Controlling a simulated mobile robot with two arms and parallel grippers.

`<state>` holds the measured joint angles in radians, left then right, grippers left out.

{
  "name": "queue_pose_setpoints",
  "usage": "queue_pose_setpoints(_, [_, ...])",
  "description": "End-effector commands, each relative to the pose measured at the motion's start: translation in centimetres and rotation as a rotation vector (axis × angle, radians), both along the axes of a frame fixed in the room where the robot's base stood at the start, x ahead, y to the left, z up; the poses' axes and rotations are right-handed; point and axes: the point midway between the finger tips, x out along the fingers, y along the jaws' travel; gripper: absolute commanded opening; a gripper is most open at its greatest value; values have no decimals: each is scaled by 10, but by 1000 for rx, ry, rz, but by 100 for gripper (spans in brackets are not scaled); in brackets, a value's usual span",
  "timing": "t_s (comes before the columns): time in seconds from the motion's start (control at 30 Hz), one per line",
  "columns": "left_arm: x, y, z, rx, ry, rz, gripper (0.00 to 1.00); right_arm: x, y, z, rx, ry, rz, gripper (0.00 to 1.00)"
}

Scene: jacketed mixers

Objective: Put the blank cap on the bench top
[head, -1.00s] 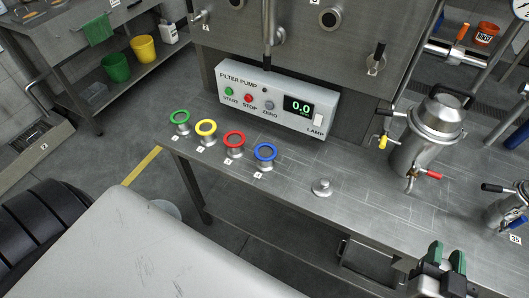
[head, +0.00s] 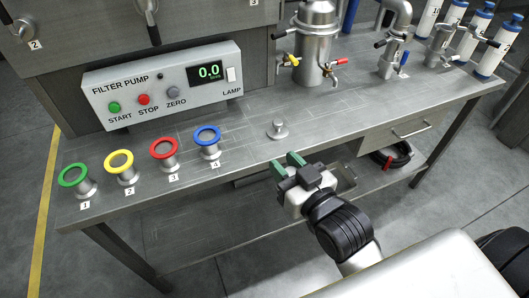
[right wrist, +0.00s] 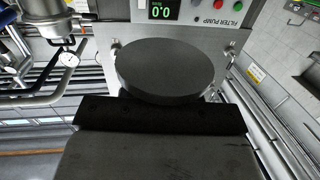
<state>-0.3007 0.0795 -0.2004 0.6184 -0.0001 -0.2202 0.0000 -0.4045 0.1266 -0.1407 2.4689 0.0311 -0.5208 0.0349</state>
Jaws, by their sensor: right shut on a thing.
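My right gripper (head: 287,164) is at the front edge of the bench top (head: 235,150), its green fingers pointing toward the bench. In the right wrist view a dark grey round disc, the blank cap (right wrist: 165,70), is right at the gripper, which is shut on it. In the head view the cap between the fingers is hard to make out. A small metal piece with a knob (head: 277,130) stands on the bench just beyond the fingertips, apart from them. My left gripper is not in view.
Green (head: 74,176), yellow (head: 120,163), red (head: 164,149) and blue (head: 208,137) ringed ports stand at the left. The filter pump box (head: 165,87) is behind. A steel vessel (head: 314,45) stands at the back right. Bare bench surrounds the knobbed piece.

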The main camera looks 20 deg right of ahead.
Motion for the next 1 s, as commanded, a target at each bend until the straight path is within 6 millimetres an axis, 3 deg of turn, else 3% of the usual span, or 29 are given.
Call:
queue_pose_setpoints(0.03, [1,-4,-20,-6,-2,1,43,0,1,-15,-4,-5,12,3])
queue_pose_setpoints(0.2, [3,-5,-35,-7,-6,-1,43,0,3,-22,-7,1,34,3])
queue_pose_setpoints(0.37, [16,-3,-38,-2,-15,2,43,6,4,-23,-8,0,38,3])
queue_pose_setpoints(0.6, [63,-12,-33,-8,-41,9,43,30,5,-24,-8,-2,37,3])
queue_pose_setpoints(1.0, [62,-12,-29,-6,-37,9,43,138,8,-20,-8,2,37,3])
